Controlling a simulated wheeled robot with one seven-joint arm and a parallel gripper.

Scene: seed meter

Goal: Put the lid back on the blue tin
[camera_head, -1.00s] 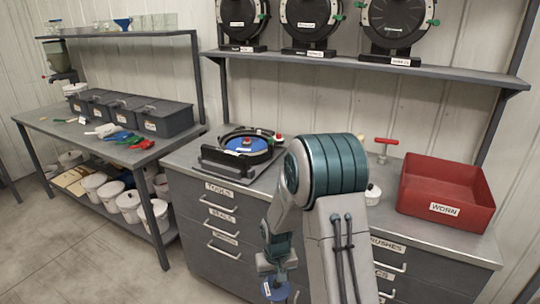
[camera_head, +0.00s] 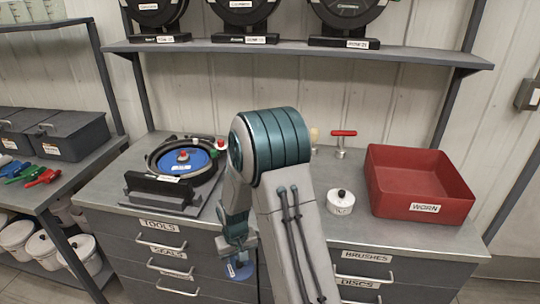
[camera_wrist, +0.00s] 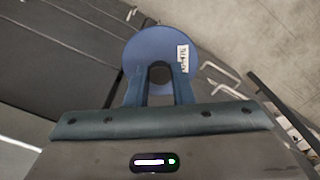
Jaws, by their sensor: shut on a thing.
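My gripper (camera_wrist: 159,90) is shut on a flat, round blue disc (camera_wrist: 150,38) with a white label, too blurred to read. A dark round part shows at its middle between the fingers. I cannot tell whether it is the lid. In the head view the blue disc (camera_head: 240,271) hangs low in front of the drawers, partly hidden by my arm. I can make out no blue tin. A small white tin (camera_head: 341,204) with a dark knob stands on the counter, right of my arm.
A seed meter (camera_head: 160,191) with a blue disc and red knob sits on the counter (camera_head: 110,189) at left. A red bin (camera_head: 425,209) labelled WORN stands at right. A red-handled tool (camera_head: 343,134) stands at the back. A shelf (camera_head: 300,50) carries several round black units.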

